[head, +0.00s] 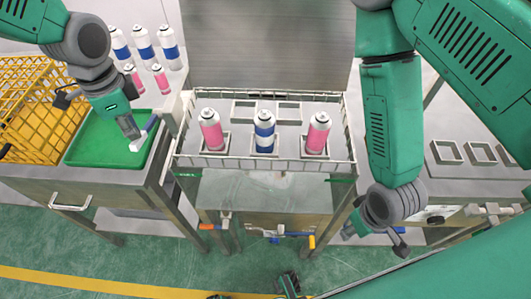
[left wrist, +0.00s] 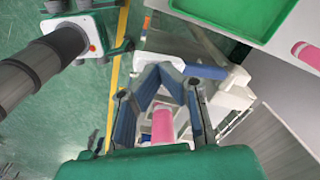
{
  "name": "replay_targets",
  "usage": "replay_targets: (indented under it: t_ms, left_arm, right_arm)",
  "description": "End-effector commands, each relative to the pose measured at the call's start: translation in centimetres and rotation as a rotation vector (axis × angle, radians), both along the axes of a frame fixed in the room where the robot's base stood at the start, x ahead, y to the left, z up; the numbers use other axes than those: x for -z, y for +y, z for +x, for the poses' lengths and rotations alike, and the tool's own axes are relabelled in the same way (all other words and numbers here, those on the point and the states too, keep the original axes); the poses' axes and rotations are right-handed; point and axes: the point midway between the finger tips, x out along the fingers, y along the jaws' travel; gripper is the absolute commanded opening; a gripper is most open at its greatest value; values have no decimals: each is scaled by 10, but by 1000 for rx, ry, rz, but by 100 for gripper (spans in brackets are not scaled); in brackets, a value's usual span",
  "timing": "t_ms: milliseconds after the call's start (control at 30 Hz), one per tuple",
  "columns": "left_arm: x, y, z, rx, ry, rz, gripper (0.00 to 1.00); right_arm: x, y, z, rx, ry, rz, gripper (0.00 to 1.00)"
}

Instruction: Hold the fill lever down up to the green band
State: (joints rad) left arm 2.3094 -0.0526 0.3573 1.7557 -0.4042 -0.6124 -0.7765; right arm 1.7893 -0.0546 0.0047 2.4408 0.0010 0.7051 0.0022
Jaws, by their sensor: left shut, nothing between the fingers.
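The fill lever, a blue arm with a white end (head: 138,145), stands out at the left of the middle station, over the edge of the green tray. My left gripper (head: 132,132) points down right at the lever; the fingers are shut with nothing between them. Whether they touch the lever is unclear. In the left wrist view the fingertips (left wrist: 160,74) come together, with a blue-and-white bar (left wrist: 205,71) close beside them. No green band can be made out.
Two pink cans (head: 211,130) (head: 317,133) and a blue-banded can (head: 264,132) stand in holders inside a railed station (head: 340,163). The green tray (head: 80,152) and a yellow crate (head: 70,125) lie left. Several cans stand behind. Empty square holders (head: 446,152) are at right.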

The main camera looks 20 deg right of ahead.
Motion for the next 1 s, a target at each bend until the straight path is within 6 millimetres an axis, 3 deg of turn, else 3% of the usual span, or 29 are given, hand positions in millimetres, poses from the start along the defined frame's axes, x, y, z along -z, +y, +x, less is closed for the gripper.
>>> replay_targets:
  t_ms: [467,1000]
  left_arm:
    - [10,0,0,0,1,1,0]
    - [37,0,0,1,1,1,0]
  right_arm:
    - [4,0,0,0,0,0,40]
    - [13,0,0,0,0,0,40]
